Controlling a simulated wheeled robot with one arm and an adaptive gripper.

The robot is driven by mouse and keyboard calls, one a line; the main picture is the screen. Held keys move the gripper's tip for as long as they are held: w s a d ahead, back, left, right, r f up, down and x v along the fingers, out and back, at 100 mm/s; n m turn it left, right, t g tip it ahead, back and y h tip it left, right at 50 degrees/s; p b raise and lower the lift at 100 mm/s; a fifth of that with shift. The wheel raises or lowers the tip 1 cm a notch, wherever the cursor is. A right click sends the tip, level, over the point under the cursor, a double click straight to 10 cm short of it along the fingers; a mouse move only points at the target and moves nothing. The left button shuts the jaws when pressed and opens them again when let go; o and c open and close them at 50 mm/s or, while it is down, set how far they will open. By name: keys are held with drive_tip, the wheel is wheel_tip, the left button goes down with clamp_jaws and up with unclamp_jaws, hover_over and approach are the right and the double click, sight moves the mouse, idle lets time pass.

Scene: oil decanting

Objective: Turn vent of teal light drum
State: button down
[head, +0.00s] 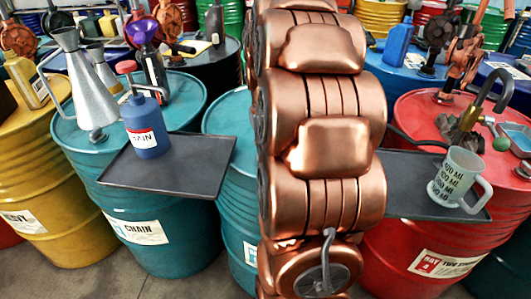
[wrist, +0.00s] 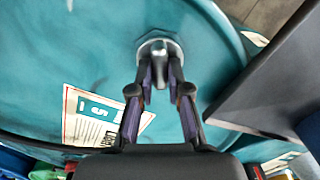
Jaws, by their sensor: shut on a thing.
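The teal light drum (wrist: 60,45) fills most of the wrist view. A paper label (wrist: 100,115), upside down and hard to read, shows on it. Its vent (wrist: 158,46) is a small grey metal fitting near the top middle. My gripper (wrist: 161,82) has its two purple-padded fingers closed around the vent's stem. In the head view, what appears to be this drum (head: 232,120) stands in the middle, largely covered by my copper arm, which also hides the gripper and vent.
A dark tray (head: 205,165) with a blue jug (head: 147,125) juts out left, in front of another teal drum marked CHAIN (head: 160,240). Its dark edge (wrist: 255,90) seems to show close right in the wrist view. Another tray (head: 400,170) bears a measuring jug (head: 456,180) by the red drum (head: 400,240).

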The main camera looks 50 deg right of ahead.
drive_tip(key=m+b, duration=0.1)
drive_tip(key=m, duration=0.3)
drive_tip(key=shift+m, duration=0.3)
drive_tip(key=shift+m+b, duration=0.35)
drive_tip(key=shift+m, duration=1.05)
drive_tip(key=c, duration=1.1)
unclamp_jaws()
drive_tip(key=shift+r, duration=0.15)
wheel_tip(320, 180, up, 12)
drive_tip(key=shift+f, duration=0.1)
